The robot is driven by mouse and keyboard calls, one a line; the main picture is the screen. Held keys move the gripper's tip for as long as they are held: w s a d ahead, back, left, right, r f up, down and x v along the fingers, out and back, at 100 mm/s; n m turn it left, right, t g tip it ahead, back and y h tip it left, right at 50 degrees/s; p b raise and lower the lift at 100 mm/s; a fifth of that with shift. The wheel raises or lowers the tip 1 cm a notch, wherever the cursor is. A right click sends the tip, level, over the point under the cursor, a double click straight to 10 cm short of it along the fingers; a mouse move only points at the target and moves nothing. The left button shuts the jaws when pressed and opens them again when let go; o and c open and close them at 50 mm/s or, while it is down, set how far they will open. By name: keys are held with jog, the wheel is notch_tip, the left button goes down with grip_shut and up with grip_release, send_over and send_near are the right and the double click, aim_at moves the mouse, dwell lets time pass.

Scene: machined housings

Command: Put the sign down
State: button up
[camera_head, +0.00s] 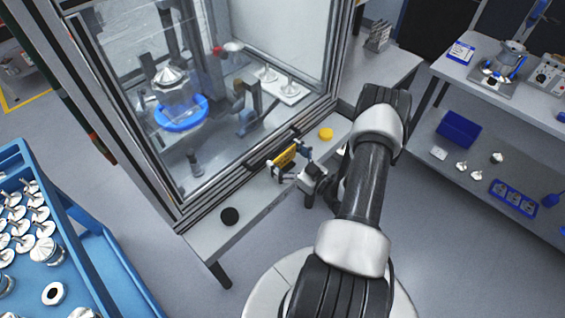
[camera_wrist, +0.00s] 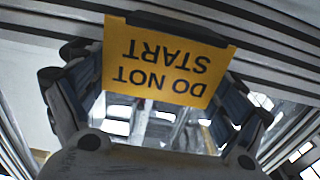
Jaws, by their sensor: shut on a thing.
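The sign is a yellow plate (camera_wrist: 163,65) with the black words "DO NOT START", upside down in the wrist view. In the head view the sign (camera_head: 285,157) shows small and tilted, in front of the glazed cabinet's lower frame. My gripper (camera_head: 290,170) is shut on the sign and holds it near the cabinet's dark handle. In the wrist view its fingers (camera_wrist: 160,95) stand on both sides of the sign. I cannot tell whether the sign touches the cabinet or the handle.
A narrow grey ledge (camera_head: 262,197) runs along the cabinet front. On it are a black disc (camera_head: 229,216) and a yellow disc (camera_head: 326,134). The glazed cabinet (camera_head: 180,150) holds a blue ring (camera_head: 181,113). A blue cart (camera_head: 100,262) with metal parts stands at left, a workbench (camera_head: 500,100) at right.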

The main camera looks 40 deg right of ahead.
aim_at(284, 164)
jog(key=shift+w+a+f+b, duration=0.1)
jog(key=shift+w+f+b, duration=0.15)
jog(key=shift+f, duration=0.65)
jog(key=shift+w+f+b, duration=0.2)
jog(key=shift+f, duration=0.7)
jog(key=shift+f, duration=0.1)
jog(key=o, duration=0.8)
